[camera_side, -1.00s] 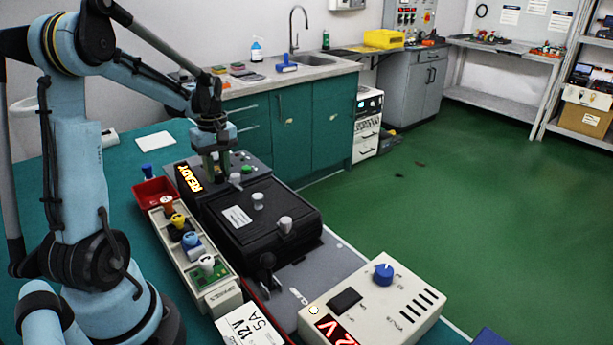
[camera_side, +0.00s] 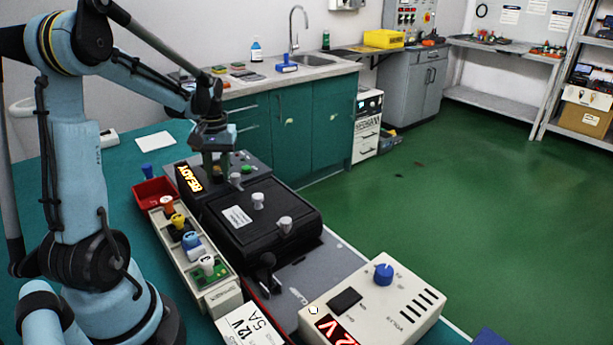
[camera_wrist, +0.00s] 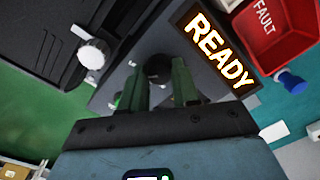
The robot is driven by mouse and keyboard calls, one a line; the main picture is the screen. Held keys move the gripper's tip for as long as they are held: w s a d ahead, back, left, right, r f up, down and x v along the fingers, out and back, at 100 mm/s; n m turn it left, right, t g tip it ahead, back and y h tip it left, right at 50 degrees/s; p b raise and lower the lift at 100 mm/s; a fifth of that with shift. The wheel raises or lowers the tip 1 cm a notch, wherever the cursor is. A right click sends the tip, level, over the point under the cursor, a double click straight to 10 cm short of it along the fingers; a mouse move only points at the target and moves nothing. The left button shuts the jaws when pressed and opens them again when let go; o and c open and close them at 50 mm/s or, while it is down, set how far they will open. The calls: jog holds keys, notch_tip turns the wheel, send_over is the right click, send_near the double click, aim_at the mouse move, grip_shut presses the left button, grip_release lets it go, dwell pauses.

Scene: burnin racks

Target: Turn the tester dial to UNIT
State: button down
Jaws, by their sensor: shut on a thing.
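The tester (camera_side: 258,178) is a dark grey box at the far end of the bench gear, with a lit READY display (camera_side: 189,178) that also shows in the wrist view (camera_wrist: 219,50). My gripper (camera_side: 214,166) points down over its top. In the wrist view my two green fingers (camera_wrist: 161,84) are shut on the round dark dial (camera_wrist: 157,66), one on each side. The fingers and hand cover much of the dial in the side view. The dial's pointer and the UNIT mark cannot be made out.
A black lidded box (camera_side: 262,222) with pale knobs stands just in front of the tester. A red FAULT bin (camera_side: 153,194) and a rack of coloured plugs (camera_side: 206,289) lie to the left. A beige power supply (camera_side: 415,313) with a blue knob stands at front right.

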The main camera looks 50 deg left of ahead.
aim_at(221, 173)
dwell(0.4)
jog(key=c, duration=0.8)
grip_release()
jog(key=r, duration=1.2)
jog(key=shift+w+d, duration=0.2)
jog(key=shift+w, duration=0.05)
